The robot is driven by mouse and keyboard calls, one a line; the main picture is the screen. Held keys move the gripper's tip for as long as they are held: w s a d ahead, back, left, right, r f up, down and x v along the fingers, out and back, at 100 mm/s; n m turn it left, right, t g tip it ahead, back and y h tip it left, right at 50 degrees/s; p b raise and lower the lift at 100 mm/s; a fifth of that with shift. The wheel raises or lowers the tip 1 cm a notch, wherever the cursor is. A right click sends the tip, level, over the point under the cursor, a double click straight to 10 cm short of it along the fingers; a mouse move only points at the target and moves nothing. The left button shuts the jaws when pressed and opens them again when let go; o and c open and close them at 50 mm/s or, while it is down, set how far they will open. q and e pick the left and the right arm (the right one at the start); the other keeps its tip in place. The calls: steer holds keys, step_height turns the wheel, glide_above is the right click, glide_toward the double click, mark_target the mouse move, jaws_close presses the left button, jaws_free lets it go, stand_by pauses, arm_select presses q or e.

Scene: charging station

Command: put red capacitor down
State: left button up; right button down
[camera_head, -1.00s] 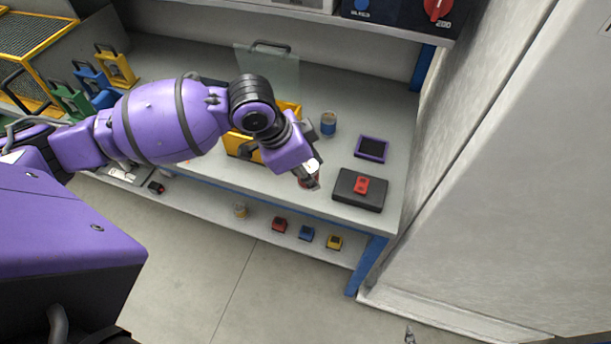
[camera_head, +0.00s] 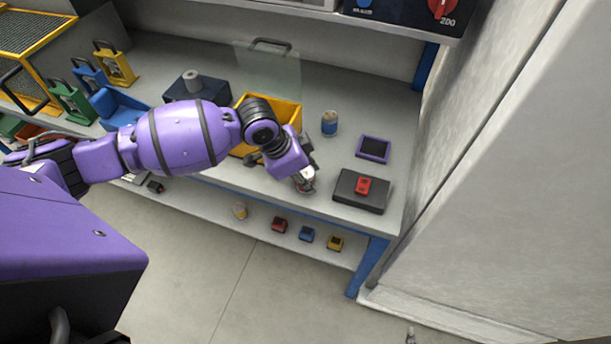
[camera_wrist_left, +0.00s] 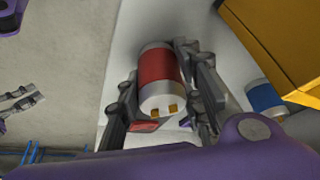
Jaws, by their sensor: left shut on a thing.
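The red capacitor (camera_wrist_left: 158,68), a silver-ended cylinder with a red band and two brass terminals, is between the fingers of my left gripper (camera_wrist_left: 165,90) in the left wrist view. The gripper is shut on it. In the head view my left gripper (camera_head: 304,184) is over the bench's front edge, and the capacitor is mostly hidden there. A small grey tip at the bottom of the head view seems to be my right gripper (camera_head: 410,336); its jaws cannot be made out.
A yellow bin (camera_head: 284,110) stands behind my left arm. A blue-banded capacitor (camera_head: 329,123), a purple-framed square (camera_head: 373,149) and a dark box (camera_head: 347,192) with a red device (camera_head: 363,186) are to the right. The bench (camera_head: 330,158) is clear between them.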

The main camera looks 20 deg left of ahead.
arm_select(q)
steer(key=shift+f, duration=0.15)
steer(key=o, duration=1.2)
steer(key=v, duration=1.2)
steer(key=shift+p, duration=0.4)
